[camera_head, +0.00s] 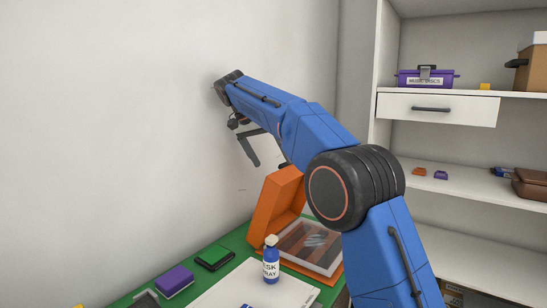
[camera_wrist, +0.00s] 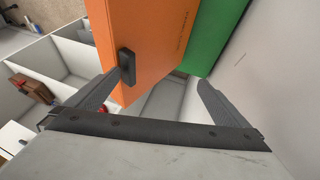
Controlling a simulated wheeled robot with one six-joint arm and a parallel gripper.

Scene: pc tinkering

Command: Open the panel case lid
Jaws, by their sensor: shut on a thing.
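The panel case is orange, and its base (camera_head: 318,266) lies on the green table in the head view. Its lid (camera_head: 272,208) stands raised at the back left of the base, tilted up steeply. In the wrist view the lid (camera_wrist: 150,40) fills the upper middle, with a black handle (camera_wrist: 127,65) on its face at the left finger. In the head view my gripper (camera_head: 265,155) is just above the lid's top edge, partly hidden by my arm.
A blue spray bottle (camera_head: 271,262) stands in front of the case by a white sheet (camera_head: 225,293). The wall (camera_head: 110,130) is close behind; shelves (camera_head: 450,195) stand at the right.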

